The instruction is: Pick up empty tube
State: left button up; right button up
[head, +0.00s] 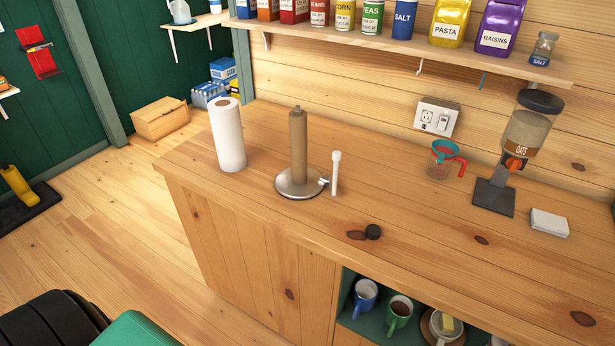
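The empty tube (298,146) is a bare brown cardboard tube. It stands upright on the holder, whose round metal base (300,189) rests on the wooden counter near its front edge. A short white upright arm (336,173) stands at the right of the holder's base. A full white paper roll (228,135) stands upright on the counter to the left of the tube, apart from it. Neither of my grippers is in the head view.
The counter (390,215) also holds a small black knob-like thing (373,232), a measuring cup (440,162), an oats dispenser (515,150) and a white block (549,223). A shelf (400,46) with packages hangs above. Mugs (398,314) sit in an open cubby below.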

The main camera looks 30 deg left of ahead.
aim_at(298, 124)
jog(key=i+l+u, duration=0.15)
jog(key=l, duration=0.5)
jog(key=i+l+u, duration=0.15)
jog(key=l, duration=0.5)
jog(key=l+u, duration=0.15)
jog(key=l, duration=0.55)
jog(key=i, duration=0.05)
